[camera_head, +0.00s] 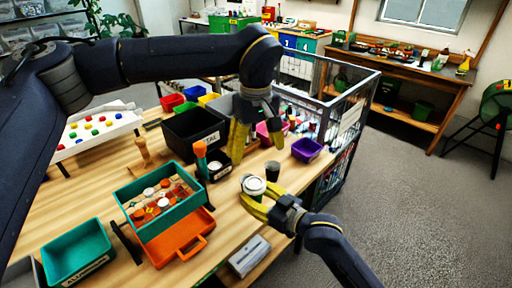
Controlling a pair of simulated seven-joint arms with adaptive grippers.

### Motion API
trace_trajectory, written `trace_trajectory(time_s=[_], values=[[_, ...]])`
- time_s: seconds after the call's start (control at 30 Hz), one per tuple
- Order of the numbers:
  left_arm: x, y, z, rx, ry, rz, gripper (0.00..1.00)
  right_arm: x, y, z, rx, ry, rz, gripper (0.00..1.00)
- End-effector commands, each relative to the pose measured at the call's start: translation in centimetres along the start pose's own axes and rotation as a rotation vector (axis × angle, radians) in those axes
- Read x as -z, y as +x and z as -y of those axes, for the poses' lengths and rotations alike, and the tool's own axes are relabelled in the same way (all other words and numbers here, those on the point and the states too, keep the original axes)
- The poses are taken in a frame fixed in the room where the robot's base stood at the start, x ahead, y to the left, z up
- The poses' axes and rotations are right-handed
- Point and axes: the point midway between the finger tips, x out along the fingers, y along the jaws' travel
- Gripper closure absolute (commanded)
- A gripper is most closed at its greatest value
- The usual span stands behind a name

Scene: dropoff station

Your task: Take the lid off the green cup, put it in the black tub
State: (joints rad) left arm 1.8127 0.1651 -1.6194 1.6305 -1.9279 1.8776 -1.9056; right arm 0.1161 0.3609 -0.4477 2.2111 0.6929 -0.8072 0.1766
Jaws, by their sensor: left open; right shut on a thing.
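The green cup (253,195) stands near the right front of the wooden table, with the white lid (254,184) on top. My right gripper (256,200) is shut on the cup, its yellow fingers around the body below the lid; they hide part of the cup. My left gripper (259,145) is open and empty, fingers pointing down, above and behind the cup. The black tub (187,147) with a white label stands to the left of my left gripper, farther back.
A small dark cup (272,171) stands just behind the green cup. A purple bin (306,150) is at the table's right edge, near a wire cage (345,115). A teal toolbox (135,193), an orange tray (190,246) and a grey box (249,257) lie left and front.

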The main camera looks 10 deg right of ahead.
Motion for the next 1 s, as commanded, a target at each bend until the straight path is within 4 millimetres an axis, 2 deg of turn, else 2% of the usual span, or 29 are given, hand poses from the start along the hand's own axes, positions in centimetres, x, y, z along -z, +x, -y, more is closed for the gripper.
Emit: trace_trajectory(time_s=[0.17, 0.5, 0.7, 1.0], values=[[0.0, 1.7, -0.1, 0.003, 0.001, -0.004, 0.15, 0.0, 0.0, 0.0, 0.0, 0.0, 0.0, 0.82], [0.0, 7.0, 0.0, 0.002, 0.0, -0.001, 0.15, 0.0, 0.0, 0.0, 0.0, 0.0, 0.0, 0.82], [0.0, 9.5, 0.0, 0.001, -0.001, -0.001, 0.15, 0.0, 0.0, 0.0, 0.0, 0.0, 0.0, 0.82], [0.1, 11.4, 0.0, 0.0, -0.002, -0.004, 0.15, 0.0, 0.0, 0.0, 0.0, 0.0, 0.0, 0.82]])
